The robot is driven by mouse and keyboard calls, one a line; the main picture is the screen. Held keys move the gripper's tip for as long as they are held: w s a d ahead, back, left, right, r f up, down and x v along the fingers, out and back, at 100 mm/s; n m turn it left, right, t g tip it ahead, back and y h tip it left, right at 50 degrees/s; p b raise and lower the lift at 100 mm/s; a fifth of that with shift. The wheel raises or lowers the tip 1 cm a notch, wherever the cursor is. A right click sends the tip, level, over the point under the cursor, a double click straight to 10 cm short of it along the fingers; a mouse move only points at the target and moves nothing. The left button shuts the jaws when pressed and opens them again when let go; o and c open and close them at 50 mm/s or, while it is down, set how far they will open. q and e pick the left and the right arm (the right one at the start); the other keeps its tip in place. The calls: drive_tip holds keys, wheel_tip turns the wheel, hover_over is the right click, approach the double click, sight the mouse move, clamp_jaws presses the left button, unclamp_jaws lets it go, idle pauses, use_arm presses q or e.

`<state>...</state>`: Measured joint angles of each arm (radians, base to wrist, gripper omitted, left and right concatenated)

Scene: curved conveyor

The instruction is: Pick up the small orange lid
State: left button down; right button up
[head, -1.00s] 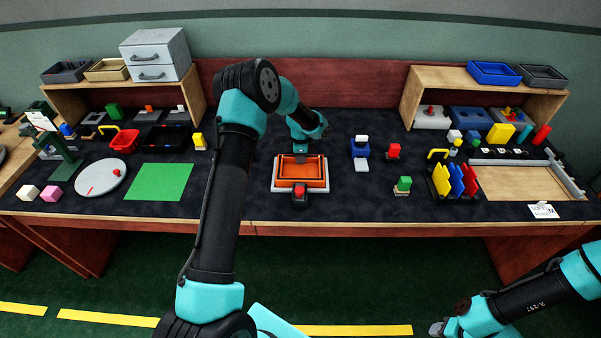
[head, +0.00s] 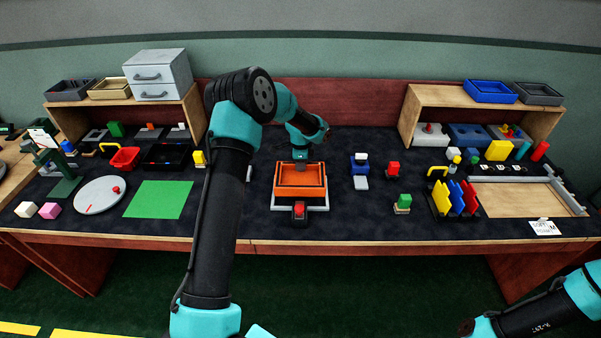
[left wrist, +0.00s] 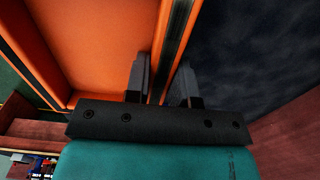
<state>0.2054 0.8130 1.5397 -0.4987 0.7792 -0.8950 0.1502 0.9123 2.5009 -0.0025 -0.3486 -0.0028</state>
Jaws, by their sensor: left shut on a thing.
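The orange lid (head: 300,192) is a shallow, tray-like piece with raised walls. It is in the middle of the bench in the head view, just above a pale grey base (head: 322,208) with a red-topped block (head: 299,209) at its front. My left gripper (head: 301,161) reaches down at its far wall. In the left wrist view my left gripper (left wrist: 161,82) has one finger on each side of the dark-edged wall of the orange lid (left wrist: 100,45) and is shut on it. The underside of the lid is hidden. My right gripper is outside the head view.
A green mat (head: 158,199) and a round white disc (head: 100,195) lie to the left. A rack with coloured plates (head: 455,198) is farther right.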

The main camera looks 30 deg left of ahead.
use_arm(q)
wheel_tip(320, 180, up, 4)
drive_tip(key=shift+r, duration=0.15)
